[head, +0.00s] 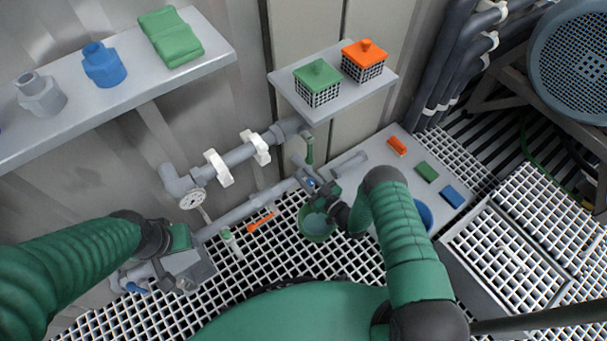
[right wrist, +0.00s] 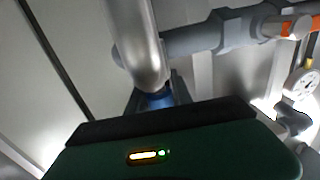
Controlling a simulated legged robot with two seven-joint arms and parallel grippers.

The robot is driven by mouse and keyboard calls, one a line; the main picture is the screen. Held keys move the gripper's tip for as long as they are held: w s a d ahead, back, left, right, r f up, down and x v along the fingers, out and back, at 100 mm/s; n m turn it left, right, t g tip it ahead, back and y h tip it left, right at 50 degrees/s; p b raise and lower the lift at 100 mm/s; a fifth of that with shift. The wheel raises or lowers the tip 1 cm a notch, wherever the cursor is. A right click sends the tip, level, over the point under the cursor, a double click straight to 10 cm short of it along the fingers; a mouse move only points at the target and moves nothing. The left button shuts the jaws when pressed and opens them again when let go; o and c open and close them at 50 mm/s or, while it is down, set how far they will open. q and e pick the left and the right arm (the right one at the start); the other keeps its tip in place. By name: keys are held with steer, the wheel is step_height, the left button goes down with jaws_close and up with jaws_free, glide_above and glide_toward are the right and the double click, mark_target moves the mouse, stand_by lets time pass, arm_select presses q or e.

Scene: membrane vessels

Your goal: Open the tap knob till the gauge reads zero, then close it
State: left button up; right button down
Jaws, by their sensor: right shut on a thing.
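The pressure gauge (head: 192,199) hangs under the grey pipe at the left; its white dial also shows at the right edge of the right wrist view (right wrist: 302,86), too small to read in either. My right gripper (head: 313,186) is at the tap below the pipe. It is shut on the blue tap knob (right wrist: 158,99), under a bent metal spout (right wrist: 141,45); its jaws hide part of the knob. A green bucket (head: 317,224) with pale liquid stands on the grating below. My left gripper (head: 184,268) is low at the left, by grey fittings; its jaw opening is unclear.
A shelf (head: 190,62) holds grey and blue fittings and a folded green cloth (head: 170,37). A smaller shelf (head: 336,104) carries green-topped and orange-topped baskets. Orange, green and blue blocks lie on a grey panel (head: 385,160) at the right. An orange tool (head: 261,221) lies on the grating.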

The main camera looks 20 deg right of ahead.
mark_target(313, 179)
steer(key=m+h, duration=0.1)
steer(key=m+t+h+p, duration=0.1)
steer(key=shift+d+r+h, duration=0.1)
steer(key=shift+d+h, duration=0.1)
steer(key=shift+h, duration=0.1)
steer(key=m+h, duration=0.1)
steer(key=h, duration=0.2)
steer(key=m+h, duration=0.1)
steer(key=shift+w+d+m+t+p, duration=0.1)
steer(key=shift+d+m+t+p, duration=0.2)
steer(key=shift+p, duration=0.05)
steer(key=m+h, duration=0.1)
steer(key=h, duration=0.2)
steer(key=shift+d+m, duration=0.25)
steer(key=shift+m, duration=0.15)
steer(key=m+g+h+b, duration=0.1)
steer(key=m+g+h, duration=0.1)
steer(key=m+h, duration=0.1)
steer(key=d+m+g+h+b, duration=0.1)
steer(key=m+g+h, duration=0.1)
steer(key=h, duration=0.3)
steer(key=s+d+m+g+h+b, duration=0.1)
steer(key=m+g+h+b, duration=0.1)
steer(key=m+h, duration=0.1)
steer(key=shift+m+g+h, duration=0.3)
steer(key=shift+m+h, duration=0.1)
steer(key=shift+h, duration=0.1)
